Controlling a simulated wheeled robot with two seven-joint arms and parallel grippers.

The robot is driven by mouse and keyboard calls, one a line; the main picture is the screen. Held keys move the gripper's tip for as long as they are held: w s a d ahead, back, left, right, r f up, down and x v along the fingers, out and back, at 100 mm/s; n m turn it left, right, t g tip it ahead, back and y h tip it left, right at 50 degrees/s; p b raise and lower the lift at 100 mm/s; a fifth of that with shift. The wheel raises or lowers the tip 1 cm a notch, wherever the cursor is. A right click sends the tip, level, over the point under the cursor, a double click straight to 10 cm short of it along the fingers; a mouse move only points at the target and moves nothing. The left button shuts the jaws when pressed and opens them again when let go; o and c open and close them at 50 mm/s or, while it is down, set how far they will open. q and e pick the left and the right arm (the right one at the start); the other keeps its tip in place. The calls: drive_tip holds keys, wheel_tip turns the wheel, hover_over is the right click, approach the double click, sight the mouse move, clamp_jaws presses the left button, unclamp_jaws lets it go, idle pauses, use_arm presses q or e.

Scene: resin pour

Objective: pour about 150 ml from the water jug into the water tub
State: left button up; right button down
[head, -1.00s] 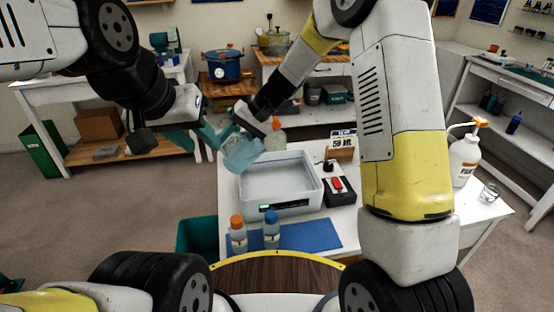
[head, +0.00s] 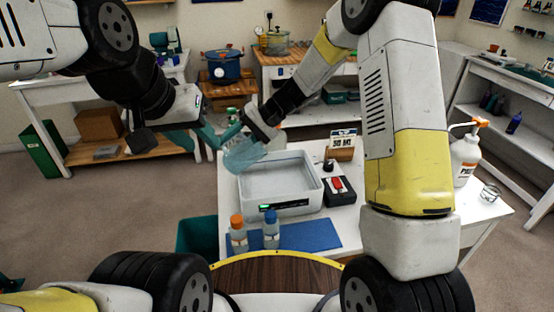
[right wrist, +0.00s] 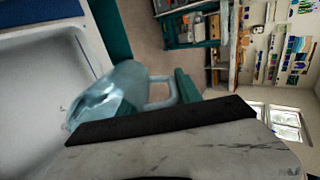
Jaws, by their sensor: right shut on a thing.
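The translucent pale blue water jug (head: 243,156) is tilted above the back left corner of the white rectangular water tub (head: 318,192). My right gripper (head: 240,134) is shut on the jug and holds it clear of the table. The right wrist view shows the jug (right wrist: 108,98) with its handle (right wrist: 160,90) beside my teal finger (right wrist: 186,88), and the tub (right wrist: 40,85) beyond. I cannot make out a stream of water. My left gripper (head: 204,138) is empty, left of the jug, with its teal fingers apart.
A red-switched box (head: 338,190) and a "50 ml" sign (head: 342,142) stand right. A pump bottle (head: 465,160) is farther right.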

sight(240, 145)
drive_tip(key=shift+w+d+g+y, duration=0.2)
drive_tip(key=shift+d+y, duration=0.35)
drive_tip(key=shift+y, duration=0.35)
drive_tip(key=shift+w+d+g+y, duration=0.1)
drive_tip(key=shift+d+g+y, duration=0.1)
drive_tip(key=shift+d+y, duration=0.55)
idle(1.0)
drive_tip(key=shift+d+f+y, duration=0.15)
drive_tip(key=shift+d+y, duration=0.1)
drive_tip(key=shift+y, duration=0.2)
drive_tip(key=a+h, duration=0.3)
drive_tip(key=shift+s+r+t+h, duration=0.3)
drive_tip(key=shift+r, duration=0.1)
drive_tip(key=shift+w+f+h, duration=0.1)
drive_tip(key=shift+f+h, duration=0.15)
drive_tip(key=shift+h, duration=0.15)
drive_tip(key=shift+a+h, duration=0.25)
drive_tip(key=shift+h, duration=0.35)
drive_tip(key=shift+t+h, duration=0.3)
drive_tip(key=shift+a, duration=0.15)
idle(0.6)
